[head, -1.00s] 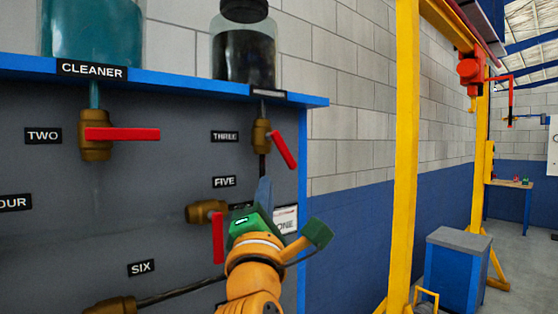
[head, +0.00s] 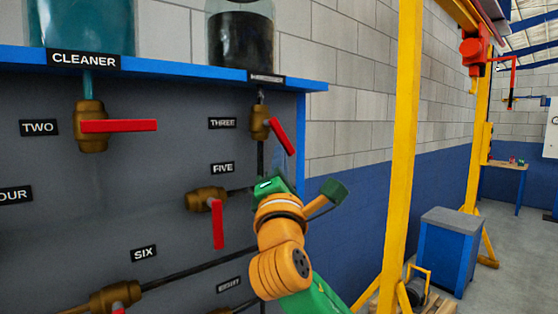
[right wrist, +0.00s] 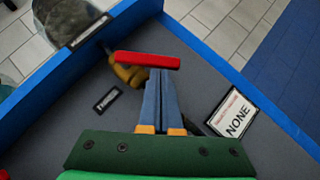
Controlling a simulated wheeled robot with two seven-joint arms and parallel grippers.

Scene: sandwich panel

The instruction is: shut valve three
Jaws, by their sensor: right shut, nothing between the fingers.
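In the right wrist view the red handle (right wrist: 147,60) lies across, just beyond the fingertips. My right gripper (head: 279,158) is shut and empty, with its blue fingers (right wrist: 160,85) side by side. Its tips are close to the handle's lower end; I cannot tell whether they touch it. My left gripper is out of view.
Valve five (head: 207,200) with its red handle hanging down is to the lower left of the gripper. Valve two (head: 90,125) has its handle level. A yellow post (head: 403,150) stands to the right.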

